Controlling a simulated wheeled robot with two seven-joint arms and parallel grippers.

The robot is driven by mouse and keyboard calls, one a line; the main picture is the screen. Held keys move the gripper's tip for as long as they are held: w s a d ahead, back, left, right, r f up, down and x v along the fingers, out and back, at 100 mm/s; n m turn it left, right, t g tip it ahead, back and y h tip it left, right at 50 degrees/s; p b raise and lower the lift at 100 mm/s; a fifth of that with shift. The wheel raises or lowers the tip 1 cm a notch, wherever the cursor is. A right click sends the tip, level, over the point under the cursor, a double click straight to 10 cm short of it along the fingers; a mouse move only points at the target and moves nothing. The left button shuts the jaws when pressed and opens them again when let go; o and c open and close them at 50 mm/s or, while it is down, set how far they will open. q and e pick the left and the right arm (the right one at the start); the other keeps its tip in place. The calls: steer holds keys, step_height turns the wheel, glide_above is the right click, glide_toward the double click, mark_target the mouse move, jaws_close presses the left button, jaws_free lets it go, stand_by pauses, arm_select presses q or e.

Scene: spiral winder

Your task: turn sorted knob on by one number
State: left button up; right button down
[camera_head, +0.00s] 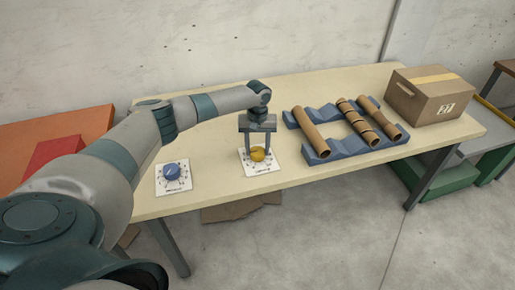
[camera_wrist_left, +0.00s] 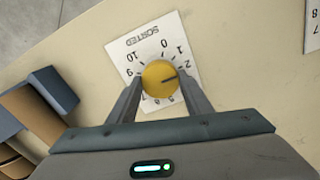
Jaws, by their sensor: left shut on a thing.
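The yellow sorted knob (camera_head: 258,155) sits on a white dial card (camera_head: 250,169) on the table. In the left wrist view the card reads "SORTED", with numbers around the yellow knob (camera_wrist_left: 159,78). A dark pointer mark on the knob points right, toward the 2. My left gripper (camera_head: 257,150) comes down from above, and its two fingers (camera_wrist_left: 159,84) stand on opposite sides of the knob, shut on it. My right gripper is in neither view.
A blue knob (camera_head: 172,171) on its own card stands to the left. Several brown tubes (camera_head: 312,128) lie on blue cradles (camera_head: 289,118) to the right, with a cardboard box (camera_head: 428,97) beyond. The table (camera_head: 215,182) is clear between the two cards.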

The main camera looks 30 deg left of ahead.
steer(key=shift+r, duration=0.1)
arm_select(q)
steer(key=shift+r+m+p, duration=0.1)
steer(key=shift+m+p, duration=0.2)
steer(key=shift+m, duration=0.1)
steer(key=shift+m+p, duration=0.3)
steer(key=shift+m, duration=0.6)
steer(key=shift+m+p, duration=0.55)
steer(key=shift+m, duration=0.95)
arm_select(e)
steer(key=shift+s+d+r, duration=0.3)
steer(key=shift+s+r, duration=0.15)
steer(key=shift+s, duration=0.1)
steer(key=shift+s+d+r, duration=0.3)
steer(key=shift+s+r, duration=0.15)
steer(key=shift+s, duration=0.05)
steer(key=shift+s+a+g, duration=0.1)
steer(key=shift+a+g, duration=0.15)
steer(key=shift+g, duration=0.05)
arm_select(q)
steer(key=o, duration=1.1)
steer(key=shift+c, duration=0.2)
